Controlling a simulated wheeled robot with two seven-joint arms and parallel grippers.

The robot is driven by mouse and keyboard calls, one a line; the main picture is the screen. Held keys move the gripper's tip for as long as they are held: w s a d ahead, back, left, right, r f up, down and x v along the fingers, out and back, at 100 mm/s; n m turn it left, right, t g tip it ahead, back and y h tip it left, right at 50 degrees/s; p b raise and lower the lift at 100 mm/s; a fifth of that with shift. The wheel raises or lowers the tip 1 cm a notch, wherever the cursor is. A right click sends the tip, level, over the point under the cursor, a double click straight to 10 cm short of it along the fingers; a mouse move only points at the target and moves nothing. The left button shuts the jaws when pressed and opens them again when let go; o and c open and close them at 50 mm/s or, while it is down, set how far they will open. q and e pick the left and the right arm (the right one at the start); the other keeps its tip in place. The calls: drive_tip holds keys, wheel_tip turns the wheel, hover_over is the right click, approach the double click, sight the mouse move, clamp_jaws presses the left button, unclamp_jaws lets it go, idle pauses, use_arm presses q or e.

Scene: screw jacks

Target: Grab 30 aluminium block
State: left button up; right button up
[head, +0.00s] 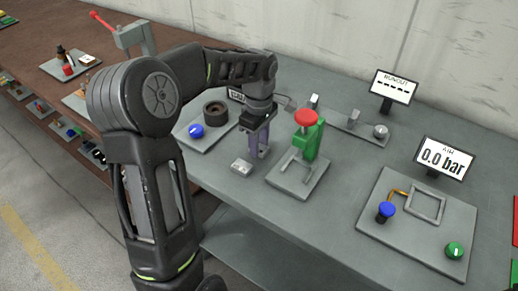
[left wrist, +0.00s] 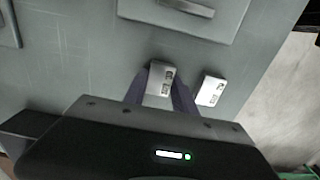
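Two small pale metal blocks show in the left wrist view. One block (left wrist: 161,80) lies between the two purple fingers of my left gripper (left wrist: 160,88), with a finger close along each side. I cannot tell whether the fingers press on it. The other block (left wrist: 211,90) lies just to the right, outside the fingers. Both bear dark marks too small to read. In the head view my left gripper (head: 258,150) points down at the bench, and one block (head: 241,167) lies just left of its fingertips. The fingers largely hide the other. My right gripper is not in view.
A green clamp (head: 311,140) with a red knob stands on a grey plate close right of my gripper. A dark ring (head: 215,115) and a blue knob (head: 197,130) are at the left. An air panel (head: 443,160) stands right. The bench front edge is near.

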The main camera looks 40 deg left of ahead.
use_arm(q)
clamp_jaws()
drive_tip(key=shift+r, duration=0.1)
wheel_tip(320, 180, up, 10)
idle(0.7)
